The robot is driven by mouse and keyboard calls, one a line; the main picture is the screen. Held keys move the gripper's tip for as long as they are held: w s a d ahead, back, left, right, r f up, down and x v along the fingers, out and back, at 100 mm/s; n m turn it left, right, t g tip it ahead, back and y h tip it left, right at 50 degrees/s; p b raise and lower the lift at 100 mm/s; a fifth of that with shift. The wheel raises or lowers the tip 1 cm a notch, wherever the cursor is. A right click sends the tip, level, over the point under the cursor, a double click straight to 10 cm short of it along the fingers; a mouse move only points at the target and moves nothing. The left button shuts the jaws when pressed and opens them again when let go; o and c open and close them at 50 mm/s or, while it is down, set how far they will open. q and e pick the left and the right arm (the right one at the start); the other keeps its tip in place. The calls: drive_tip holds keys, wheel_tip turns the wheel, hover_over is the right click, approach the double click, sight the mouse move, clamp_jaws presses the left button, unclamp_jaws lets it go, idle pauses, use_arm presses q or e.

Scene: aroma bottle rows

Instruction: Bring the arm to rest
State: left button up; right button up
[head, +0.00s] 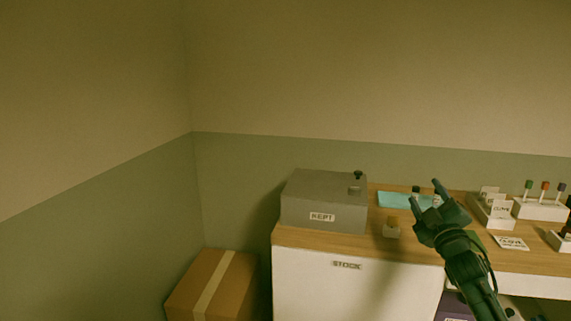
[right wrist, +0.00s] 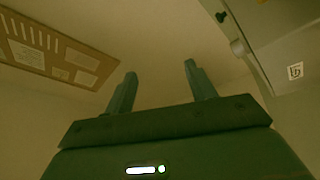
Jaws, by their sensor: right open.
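My right gripper (head: 424,193) is raised above the wooden counter (head: 415,252), with its two fingers spread and nothing between them. Its open fingers (right wrist: 158,80) also show in the right wrist view, against a plain surface. In the head view it overlaps a teal mat (head: 393,200) and a small dark-capped bottle (head: 416,190). How high it is above them I cannot tell. My left gripper is not in view.
A grey box (head: 322,200) labelled KEPT stands on the counter's left. White holders (head: 542,210) with bottles and cards are at right. A cardboard box (head: 210,283) is on the lower left.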

wheel_tip(320, 180, down, 7)
drive_tip(key=d+m+g+h, duration=0.25)
drive_tip(key=m+g, duration=0.25)
drive_tip(key=m, duration=0.4)
drive_tip(key=s+a+f+n+g+y, duration=0.1)
drive_tip(key=s+a+f, duration=0.45)
drive_tip(key=f, duration=0.25)
drive_tip(key=s+a+f+g+y, duration=0.1)
drive_tip(key=s+a+f+y, duration=0.1)
drive_tip(key=s+a+f, duration=0.35)
drive_tip(key=s+a+f+g, duration=0.1)
drive_tip(key=s+a+f, duration=0.2)
drive_tip(key=s, duration=0.6)
drive_tip(key=s+a+f+g+y, duration=0.1)
drive_tip(key=s+a+f, duration=0.3)
drive_tip(key=s, duration=0.5)
drive_tip(key=s+a+f+g+y, duration=0.1)
drive_tip(key=s+a+f+g, duration=0.1)
drive_tip(key=s+f, duration=0.3)
drive_tip(key=s+a, duration=0.1)
drive_tip(key=s, duration=0.3)
drive_tip(key=shift+s+a+f, duration=0.2)
drive_tip(key=shift+s+f, duration=0.2)
drive_tip(key=shift+y, duration=0.25)
